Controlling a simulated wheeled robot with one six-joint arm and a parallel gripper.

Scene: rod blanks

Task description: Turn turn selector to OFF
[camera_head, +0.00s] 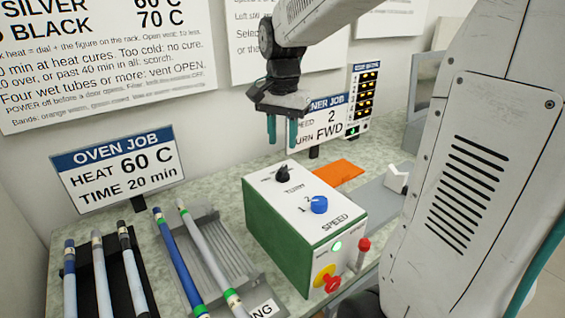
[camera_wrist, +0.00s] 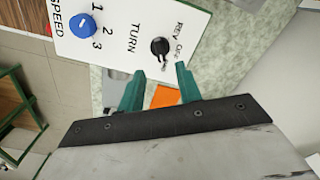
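The turn selector is a small black knob (camera_head: 283,174) on the white top of the green control box (camera_head: 268,215), near its back end. In the wrist view the knob (camera_wrist: 160,46) sits beside the printed words TURN, REV and OFF. Which mark it points at is too small to tell for sure. My gripper (camera_head: 282,130) hangs above and behind the knob with its teal fingers pointing down. In the wrist view the fingers (camera_wrist: 159,70) are apart with nothing between them, and the knob lies just beyond their tips, not touched.
A blue speed knob (camera_head: 319,204), a lit green lamp (camera_head: 336,246) and a red button (camera_head: 327,279) are on the same box. An orange mat (camera_head: 338,173) lies behind it. Racks with rods (camera_head: 103,275) stand to the left. Signs (camera_head: 118,168) stand along the wall.

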